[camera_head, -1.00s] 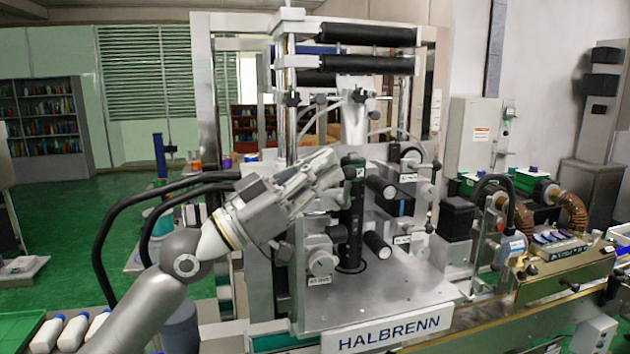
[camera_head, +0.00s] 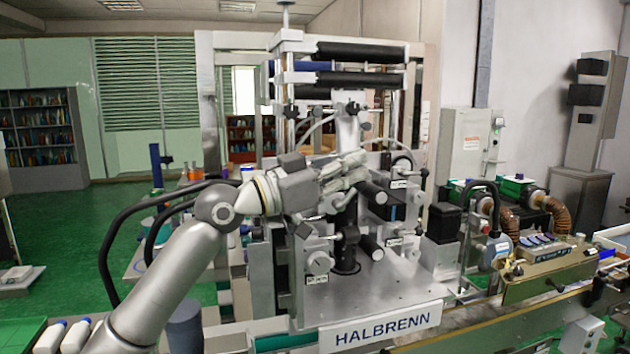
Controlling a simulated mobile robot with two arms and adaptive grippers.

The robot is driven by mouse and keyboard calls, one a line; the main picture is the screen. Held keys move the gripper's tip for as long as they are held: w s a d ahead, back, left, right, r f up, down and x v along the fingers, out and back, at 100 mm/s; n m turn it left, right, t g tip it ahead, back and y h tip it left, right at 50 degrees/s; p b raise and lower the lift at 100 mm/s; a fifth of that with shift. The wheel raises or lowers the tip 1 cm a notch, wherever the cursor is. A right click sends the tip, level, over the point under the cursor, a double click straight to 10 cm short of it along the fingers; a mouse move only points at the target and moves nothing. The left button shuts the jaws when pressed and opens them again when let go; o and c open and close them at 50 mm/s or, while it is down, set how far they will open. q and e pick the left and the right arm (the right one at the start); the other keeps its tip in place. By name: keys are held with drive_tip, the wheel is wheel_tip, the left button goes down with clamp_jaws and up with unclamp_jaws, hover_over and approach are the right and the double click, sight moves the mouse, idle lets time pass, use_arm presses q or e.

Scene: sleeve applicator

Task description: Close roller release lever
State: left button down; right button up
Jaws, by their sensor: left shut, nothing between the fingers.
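The sleeve applicator stands in the middle of the head view, with its HALBRENN nameplate (camera_head: 381,329) at the front. Short black rollers show on its right side, an upper one (camera_head: 373,195) and a lower one (camera_head: 370,245). A black upright cylinder (camera_head: 346,254) stands behind my gripper, its upper part mostly hidden. I cannot tell for certain which part is the roller release lever. My left gripper (camera_head: 360,166) is shut and empty. It reaches from the left across the rollers' upper area; whether it touches anything is unclear. My right gripper is not in view.
Long black rollers (camera_head: 368,52) span the frame above my gripper. Metal posts (camera_head: 284,95) and knobs stand close around it. A conveyor (camera_head: 470,326) runs along the front. A brass-coloured unit (camera_head: 548,270) stands at right. White bottles (camera_head: 75,336) lie at lower left.

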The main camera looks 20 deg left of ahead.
use_arm(q)
drive_tip(key=shift+w+d+f, duration=0.2)
drive_tip(key=shift+w+d, duration=0.15)
drive_tip(key=shift+d, duration=0.3)
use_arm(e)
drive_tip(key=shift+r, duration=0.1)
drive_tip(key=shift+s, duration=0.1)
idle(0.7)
use_arm(q)
drive_tip(key=shift+r, duration=0.1)
